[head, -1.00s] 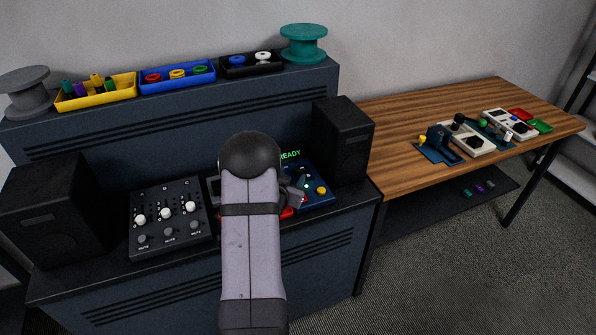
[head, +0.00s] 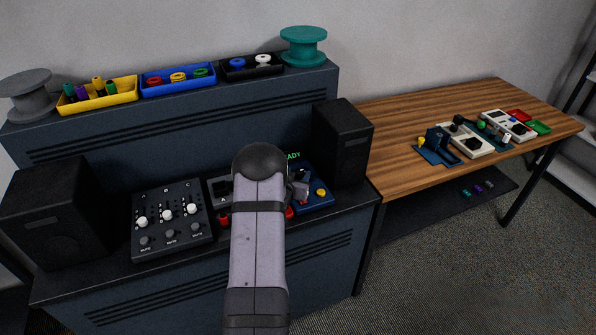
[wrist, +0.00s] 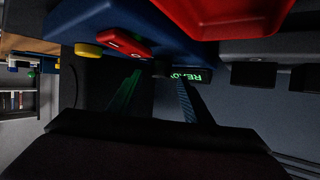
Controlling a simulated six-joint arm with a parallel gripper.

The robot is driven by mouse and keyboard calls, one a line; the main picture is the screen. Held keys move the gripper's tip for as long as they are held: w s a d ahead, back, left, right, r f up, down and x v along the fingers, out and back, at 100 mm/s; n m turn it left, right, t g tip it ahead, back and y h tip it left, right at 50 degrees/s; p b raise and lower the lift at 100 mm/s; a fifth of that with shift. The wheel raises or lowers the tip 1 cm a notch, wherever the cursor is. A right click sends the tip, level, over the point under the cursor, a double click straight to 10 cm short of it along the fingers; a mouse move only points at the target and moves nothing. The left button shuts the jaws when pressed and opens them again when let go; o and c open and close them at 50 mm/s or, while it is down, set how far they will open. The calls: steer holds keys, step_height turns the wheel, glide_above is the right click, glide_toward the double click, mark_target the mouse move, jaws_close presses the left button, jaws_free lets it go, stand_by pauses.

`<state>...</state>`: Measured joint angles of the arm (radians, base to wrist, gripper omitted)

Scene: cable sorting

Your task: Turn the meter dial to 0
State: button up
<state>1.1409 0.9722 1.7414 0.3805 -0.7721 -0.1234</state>
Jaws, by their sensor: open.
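My gripper (wrist: 159,78) is open in the wrist view, its two fingers apart with nothing seen between them. In the head view my gripper (head: 300,188) is partly hidden behind my arm, over the left part of a blue panel (head: 318,207). This panel has a yellow button (head: 320,192) and a green READY display (head: 293,156). The wrist view shows the blue panel (wrist: 110,15) close by, with the yellow button (wrist: 88,50), a red part (wrist: 125,43) and the READY display (wrist: 187,76) beyond the fingers. I cannot make out the meter dial in either view.
A slider mixer (head: 171,222) stands left of my arm, with a grey panel (head: 219,191) partly hidden beside it. Black speakers (head: 343,142) (head: 58,213) flank the console. A wooden table (head: 400,120) with small devices is at the right.

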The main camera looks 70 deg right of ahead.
mark_target(299, 173)
steer(key=shift+x, duration=1.05)
steer(key=shift+c, duration=0.6)
steer(key=c, duration=0.9)
steer(key=shift+c, duration=0.2)
